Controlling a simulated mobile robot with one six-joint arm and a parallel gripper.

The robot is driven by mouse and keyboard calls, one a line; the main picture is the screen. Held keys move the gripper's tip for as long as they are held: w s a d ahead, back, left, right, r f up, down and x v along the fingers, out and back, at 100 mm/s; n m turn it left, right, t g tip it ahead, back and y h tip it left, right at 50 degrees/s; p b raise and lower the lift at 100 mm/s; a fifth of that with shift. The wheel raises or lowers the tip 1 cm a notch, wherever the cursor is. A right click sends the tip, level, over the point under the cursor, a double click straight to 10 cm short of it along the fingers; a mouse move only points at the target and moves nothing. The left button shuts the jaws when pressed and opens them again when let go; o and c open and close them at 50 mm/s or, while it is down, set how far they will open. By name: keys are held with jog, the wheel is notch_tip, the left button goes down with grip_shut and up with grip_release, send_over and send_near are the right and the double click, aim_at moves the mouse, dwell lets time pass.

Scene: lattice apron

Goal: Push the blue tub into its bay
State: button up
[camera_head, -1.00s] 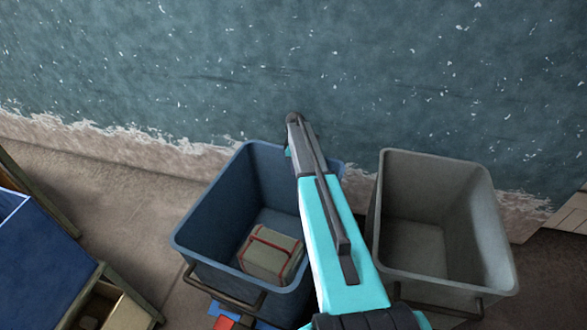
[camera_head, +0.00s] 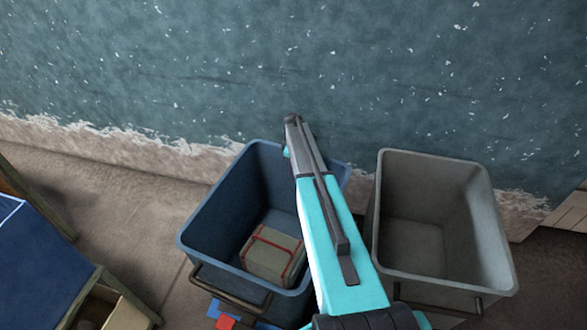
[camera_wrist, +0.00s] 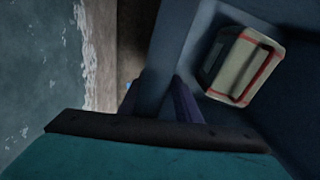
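The blue tub (camera_head: 217,208) stands on the floor, open at the top, with a grey box with red bands (camera_head: 271,256) inside. In the head view my arm lies across the tub's right side and hides part of its rim; my fingers are hidden there. In the wrist view my gripper (camera_wrist: 157,97) has its two fingers apart, with the tub's wall (camera_wrist: 168,58) between them. The right finger lies close to the wall's inner side, the left finger outside it. Firm contact cannot be told. I cannot clearly make out the bay.
A grey tub (camera_head: 418,235), empty, stands close at the right. A painted teal wall (camera_head: 400,70) runs behind both tubs. A blue-topped wooden stand (camera_head: 40,260) is at the left. Red and blue pieces (camera_head: 228,318) lie at the front. Brown floor (camera_head: 140,225) shows left of the tub.

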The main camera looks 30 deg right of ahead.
jog(key=shift+r, duration=0.2)
notch_tip(320, 180, up, 8)
jog(key=p, duration=0.3)
jog(key=shift+f, duration=0.2)
jog(key=shift+r+p, duration=0.1)
jog(key=shift+p, duration=0.3)
grip_shut()
notch_tip(320, 180, up, 9)
jog(key=p, duration=0.8)
jog(key=shift+p, duration=0.35)
jog(key=shift+r+p, duration=0.45)
jog(key=shift+p, duration=0.1)
